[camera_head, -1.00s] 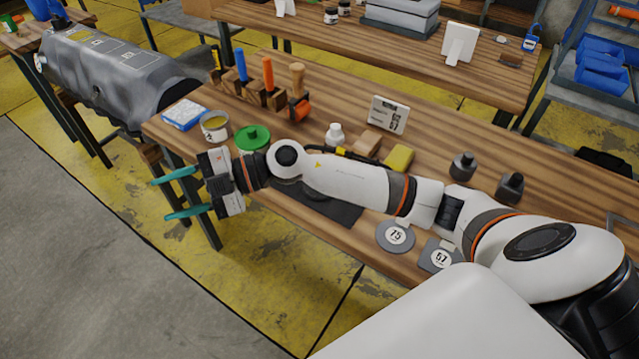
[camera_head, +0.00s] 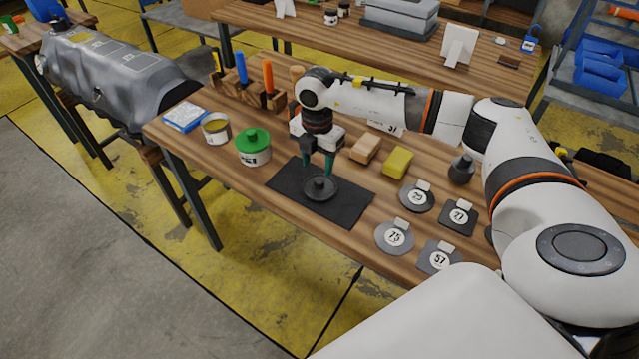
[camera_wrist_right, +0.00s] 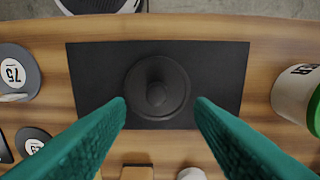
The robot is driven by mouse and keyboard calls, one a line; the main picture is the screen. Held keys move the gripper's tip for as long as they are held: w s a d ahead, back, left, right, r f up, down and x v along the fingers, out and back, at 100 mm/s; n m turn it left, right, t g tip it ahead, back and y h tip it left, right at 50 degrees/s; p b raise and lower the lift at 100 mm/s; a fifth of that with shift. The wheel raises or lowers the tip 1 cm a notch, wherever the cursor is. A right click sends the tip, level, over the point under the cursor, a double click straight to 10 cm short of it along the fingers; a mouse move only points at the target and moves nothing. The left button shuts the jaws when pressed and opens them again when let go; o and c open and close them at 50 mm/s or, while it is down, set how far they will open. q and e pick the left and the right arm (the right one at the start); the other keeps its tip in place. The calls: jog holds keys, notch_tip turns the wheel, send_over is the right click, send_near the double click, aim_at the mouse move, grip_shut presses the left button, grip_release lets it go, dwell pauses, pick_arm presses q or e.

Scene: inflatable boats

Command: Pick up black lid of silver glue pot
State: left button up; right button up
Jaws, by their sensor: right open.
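The black lid (camera_head: 320,190), a round disc with a raised centre knob, lies on a black mat (camera_head: 345,208) on the wooden table. It also shows in the right wrist view (camera_wrist_right: 157,90), near the middle of the mat. My right gripper (camera_head: 319,172) is above the lid with its fingers pointing down. In the wrist view its two teal fingers (camera_wrist_right: 160,108) are apart on either side of the lid knob, with nothing between them. A silver pot with yellowish contents (camera_head: 215,127) stands uncovered at the left of the table. My left gripper does not show.
A pot with a green lid (camera_head: 253,148) stands left of the mat. A yellow block (camera_head: 397,162), a tan block (camera_head: 365,149) and several numbered grey patches (camera_head: 394,238) lie to the right. A tool rack (camera_head: 262,96) stands behind.

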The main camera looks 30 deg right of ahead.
aim_at(320, 180)
jog(key=shift+s+d+f+p, duration=0.1)
jog(key=shift+f+p, duration=0.25)
jog(key=shift+f, duration=1.2)
jog(key=shift+s+d+f+p, duration=0.1)
jog(key=shift+f+p, duration=0.25)
jog(key=shift+f, duration=1.15)
jog(key=c, duration=1.1)
